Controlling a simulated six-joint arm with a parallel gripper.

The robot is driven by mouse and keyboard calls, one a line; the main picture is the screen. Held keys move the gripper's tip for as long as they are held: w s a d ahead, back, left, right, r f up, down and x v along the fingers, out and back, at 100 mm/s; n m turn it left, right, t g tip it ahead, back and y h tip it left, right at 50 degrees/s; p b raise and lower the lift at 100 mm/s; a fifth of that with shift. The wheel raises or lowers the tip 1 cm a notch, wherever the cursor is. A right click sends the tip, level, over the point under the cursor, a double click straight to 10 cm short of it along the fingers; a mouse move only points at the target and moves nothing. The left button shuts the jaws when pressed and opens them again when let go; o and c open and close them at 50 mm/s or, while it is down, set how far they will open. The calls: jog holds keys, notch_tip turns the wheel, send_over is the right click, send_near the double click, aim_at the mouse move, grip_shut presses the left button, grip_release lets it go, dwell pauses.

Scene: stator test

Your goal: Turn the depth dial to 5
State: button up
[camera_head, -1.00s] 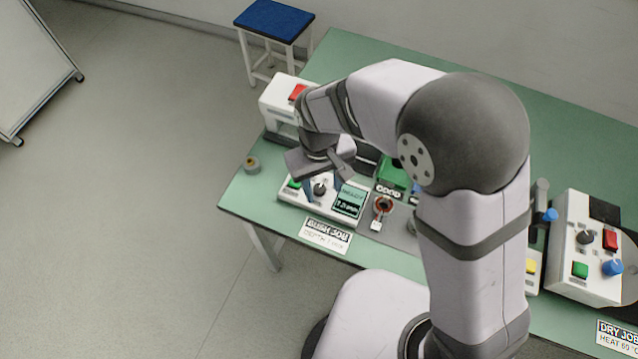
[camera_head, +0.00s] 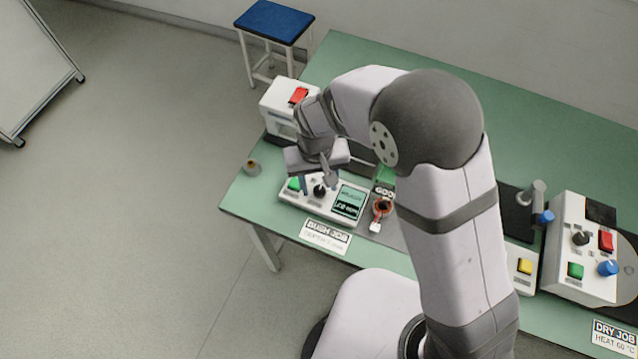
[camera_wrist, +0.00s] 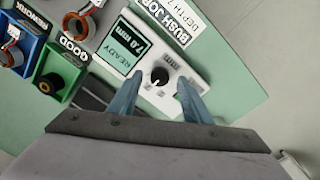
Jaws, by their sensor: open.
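The depth dial is a black round knob (camera_head: 319,191) with a white pointer mark on a white control panel (camera_wrist: 187,67). It also shows in the wrist view (camera_wrist: 160,77). Beside it a screen (camera_wrist: 124,50) reads READY and what looks like 7.0 mm. My gripper (camera_wrist: 159,82) is open, with one blue finger on each side of the dial in the wrist view. I cannot tell whether the fingers touch it. In the head view my gripper (camera_head: 319,184) hangs over the panel and hides part of its back.
A green button (camera_head: 294,185) sits left of the dial. A BUSH JOB card (camera_head: 325,236) lies in front, its depth line seeming to read 7. A green GOOD bin (camera_wrist: 62,77) and a blue REWORK bin (camera_wrist: 24,48) stand nearby. A white machine with a red switch (camera_head: 299,95) stands behind.

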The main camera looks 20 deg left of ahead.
jog(key=shift+f, duration=1)
jog(key=c, duration=1)
jog(key=shift+c, duration=0.2)
jog(key=shift+n, duration=0.3)
jog(key=n, duration=0.3)
jog(key=shift+n+p, duration=0.3)
jog(key=shift+w+r+n, duration=0.1)
jog(key=shift+n, duration=2.2)
